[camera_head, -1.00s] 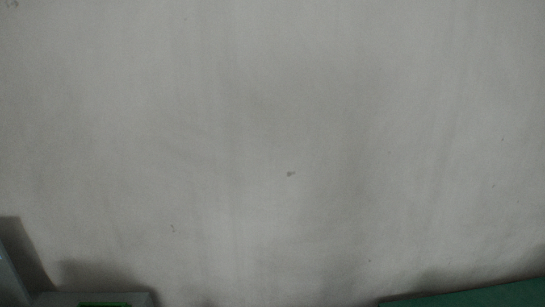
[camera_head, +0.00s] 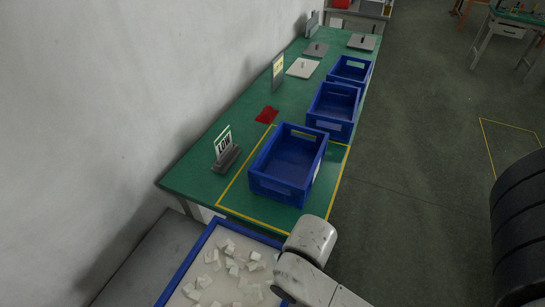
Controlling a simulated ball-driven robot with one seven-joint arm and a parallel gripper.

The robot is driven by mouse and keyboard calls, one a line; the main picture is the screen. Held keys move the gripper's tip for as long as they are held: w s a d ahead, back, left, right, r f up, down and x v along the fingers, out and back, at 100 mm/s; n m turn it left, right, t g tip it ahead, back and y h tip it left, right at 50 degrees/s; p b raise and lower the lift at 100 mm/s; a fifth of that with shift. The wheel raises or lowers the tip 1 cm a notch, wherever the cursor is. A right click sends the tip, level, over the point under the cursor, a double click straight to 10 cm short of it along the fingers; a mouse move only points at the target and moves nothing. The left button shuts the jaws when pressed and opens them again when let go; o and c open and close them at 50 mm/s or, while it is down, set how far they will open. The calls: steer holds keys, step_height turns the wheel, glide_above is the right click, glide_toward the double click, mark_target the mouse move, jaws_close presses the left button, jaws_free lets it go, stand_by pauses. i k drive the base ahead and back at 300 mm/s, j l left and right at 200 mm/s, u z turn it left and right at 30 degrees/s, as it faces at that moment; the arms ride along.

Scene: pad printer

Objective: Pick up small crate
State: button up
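Several blue crates stand in a row along a green table. The nearest crate (camera_head: 285,182) is empty as far as I see and sits inside a yellow outline. A second crate (camera_head: 331,127) stands behind it, and a third crate (camera_head: 352,70) farther back. They look similar, the far ones partly hidden, so I cannot tell which is the small crate. A white, rounded part of my arm shows at the bottom middle, in front of the table. My gripper is not in view.
The green table (camera_head: 200,172) runs along a grey wall. A blue-rimmed tray (camera_head: 190,262) of white pieces is at the bottom. Open floor (camera_head: 425,160) lies right.

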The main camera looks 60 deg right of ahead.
mark_target(342, 73)
steer(key=z, duration=1.95)
